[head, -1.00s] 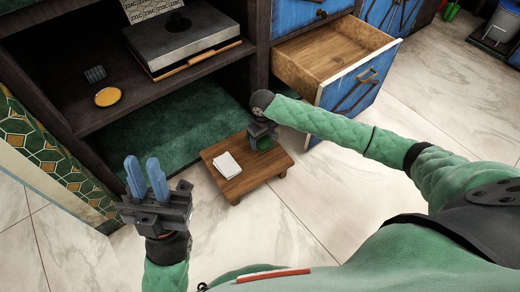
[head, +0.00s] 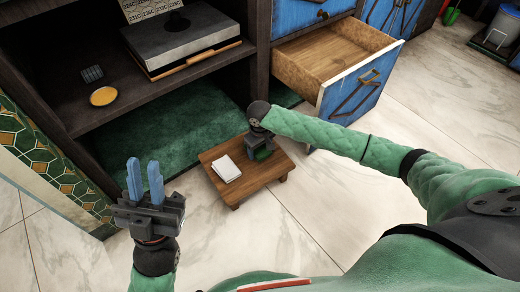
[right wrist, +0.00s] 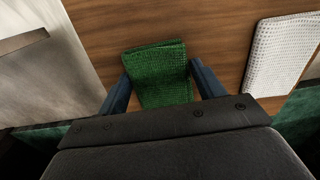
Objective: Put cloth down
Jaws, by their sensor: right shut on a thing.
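A folded green cloth (right wrist: 163,75) sits between the two blue fingers of my right gripper (right wrist: 160,70), which is shut on it. In the head view the right gripper (head: 259,147) is over the back right part of a small wooden table (head: 232,191), with a bit of the green cloth (head: 264,154) showing below it. The cloth is at or just above the tabletop; I cannot tell if it touches. A white folded cloth or pad (head: 227,168) lies on the table beside it, also in the right wrist view (right wrist: 283,55). My left gripper (head: 145,165) is empty, fingers up and apart, left of the table.
An open wooden drawer with a blue front (head: 350,98) juts out behind my right arm. A dark shelf unit (head: 155,92) stands behind the table, holding a hotplate (head: 182,38) and a yellow round item (head: 103,96). The marble floor (head: 310,225) in front is clear.

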